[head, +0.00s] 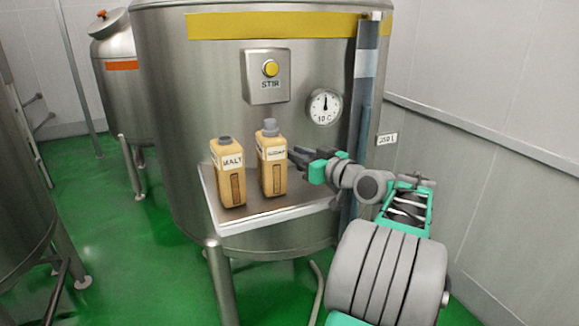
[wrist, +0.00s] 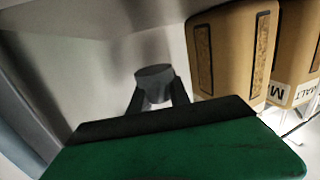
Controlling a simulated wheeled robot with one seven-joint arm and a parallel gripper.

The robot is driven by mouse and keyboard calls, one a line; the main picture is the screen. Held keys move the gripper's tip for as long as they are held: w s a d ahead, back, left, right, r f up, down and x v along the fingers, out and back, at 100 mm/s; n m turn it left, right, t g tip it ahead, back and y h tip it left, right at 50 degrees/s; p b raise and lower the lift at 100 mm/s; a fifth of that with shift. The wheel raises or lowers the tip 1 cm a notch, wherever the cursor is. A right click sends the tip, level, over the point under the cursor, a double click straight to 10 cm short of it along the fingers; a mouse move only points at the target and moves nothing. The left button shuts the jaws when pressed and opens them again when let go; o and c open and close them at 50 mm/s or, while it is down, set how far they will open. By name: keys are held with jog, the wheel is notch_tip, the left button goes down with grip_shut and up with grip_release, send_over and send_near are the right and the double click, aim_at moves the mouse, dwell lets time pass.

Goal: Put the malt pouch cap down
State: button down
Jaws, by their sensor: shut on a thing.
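The malt pouch (head: 228,175) stands upright at the left of a small metal shelf (head: 300,200) on the tank. A short dark grey neck (head: 224,140) shows on its top, with no taller cap on it. My gripper (head: 297,156) is just right of the second pouch in the head view. In the wrist view its dark fingers are shut on a grey round cap (wrist: 154,75), the malt pouch cap. The cap is hidden in the head view. I cannot tell whether it touches the shelf. The malt pouch's inverted label (wrist: 308,90) shows in the wrist view.
A second tan pouch (head: 273,171) with a tall grey cap (head: 270,126) stands close to my fingers. The steel tank (head: 200,90) is behind the shelf, with a yellow STIR button (head: 270,68) and a gauge (head: 324,106). A vertical pipe (head: 362,110) rises behind my arm.

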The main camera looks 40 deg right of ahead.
aim_at(297, 177)
jog(key=shift+w+d+f+b, duration=0.15)
jog(key=shift+f+b, duration=0.4)
jog(key=shift+f, duration=0.5)
jog(key=shift+w+d+f+b, duration=0.1)
jog(key=shift+f+b, duration=0.4)
jog(key=shift+f, duration=0.55)
jog(key=c, duration=1.2)
grip_release()
jog(key=shift+r, duration=0.1)
